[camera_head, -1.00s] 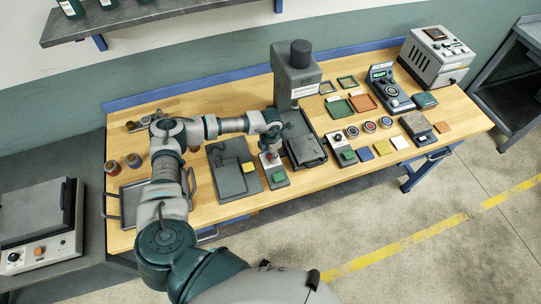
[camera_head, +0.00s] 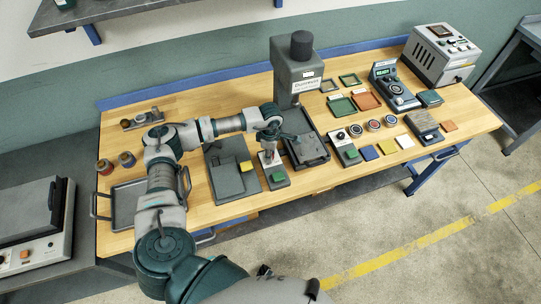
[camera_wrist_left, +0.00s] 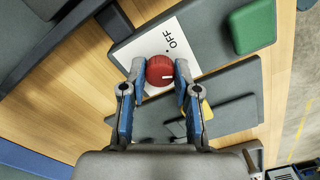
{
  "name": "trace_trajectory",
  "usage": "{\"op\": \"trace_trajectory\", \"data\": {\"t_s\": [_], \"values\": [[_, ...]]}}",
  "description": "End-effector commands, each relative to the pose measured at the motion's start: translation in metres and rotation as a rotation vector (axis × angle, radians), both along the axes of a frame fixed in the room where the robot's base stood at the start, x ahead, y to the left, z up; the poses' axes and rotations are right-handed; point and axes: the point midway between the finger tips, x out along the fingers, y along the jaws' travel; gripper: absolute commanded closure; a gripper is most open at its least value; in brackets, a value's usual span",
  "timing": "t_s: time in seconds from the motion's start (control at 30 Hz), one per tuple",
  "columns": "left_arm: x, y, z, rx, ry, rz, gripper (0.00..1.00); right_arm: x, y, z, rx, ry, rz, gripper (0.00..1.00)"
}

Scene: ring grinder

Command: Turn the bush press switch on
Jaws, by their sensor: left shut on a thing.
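The switch is a round red knob (camera_wrist_left: 159,71) with a white mark, on a white panel lettered OFF (camera_wrist_left: 170,42). The panel is on a grey control box (camera_head: 276,183) with a green button (camera_head: 278,177), left of the grey press (camera_head: 296,75). The green button also shows at the upper right of the left wrist view (camera_wrist_left: 252,27). My left gripper (camera_wrist_left: 160,75) is shut on the red knob, one finger on each side. In the head view my left gripper (camera_head: 268,153) points down at the box and mostly hides the knob. My right gripper is not in view.
A grey plate fixture (camera_head: 226,181) with a yellow block lies left of the box. A second box with a green button (camera_head: 349,153) stands right of the press. A tray (camera_head: 123,205) and two spools are at the table's left end. Coloured trays and pads lie further right.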

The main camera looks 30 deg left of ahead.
Motion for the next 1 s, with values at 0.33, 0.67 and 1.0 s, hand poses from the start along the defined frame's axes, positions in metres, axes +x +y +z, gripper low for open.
{"op": "trace_trajectory", "data": {"t_s": [0.33,0.67,1.0], "values": [[0.0038,0.0014,0.0035,0.0,-0.013,-0.158,1.0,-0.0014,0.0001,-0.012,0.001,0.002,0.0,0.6],[0.004,0.0012,0.0049,0.0,-0.015,-0.195,1.0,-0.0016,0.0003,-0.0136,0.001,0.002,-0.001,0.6],[0.0041,0.0013,0.0052,0.001,-0.015,-0.195,0.54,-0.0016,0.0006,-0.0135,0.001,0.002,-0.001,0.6]]}}
